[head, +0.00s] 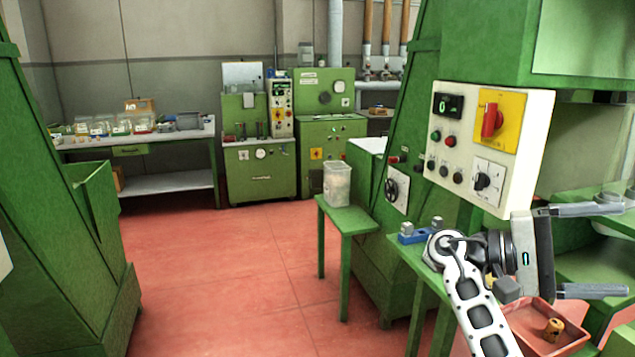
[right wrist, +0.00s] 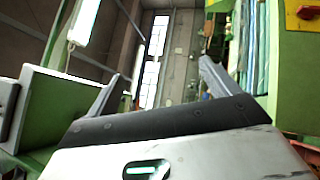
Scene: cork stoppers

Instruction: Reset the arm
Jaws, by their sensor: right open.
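My right gripper (head: 592,252) is at the right of the head view, in front of the green machine. Its two fingers are wide apart and point right, with nothing between them. The right wrist view shows the same open gripper (right wrist: 158,92) with empty space, a far wall and windows beyond its fingers. My right arm is bent up from the lower edge of the head view. My left gripper is not in the head view.
A control panel (head: 470,147) with a red switch is just above my right gripper. A red tray (head: 572,344) with a cork stopper (head: 553,330) lies below it. A green stool (head: 346,217) bears a clear container (head: 337,184). Red floor (head: 225,270) is open at centre.

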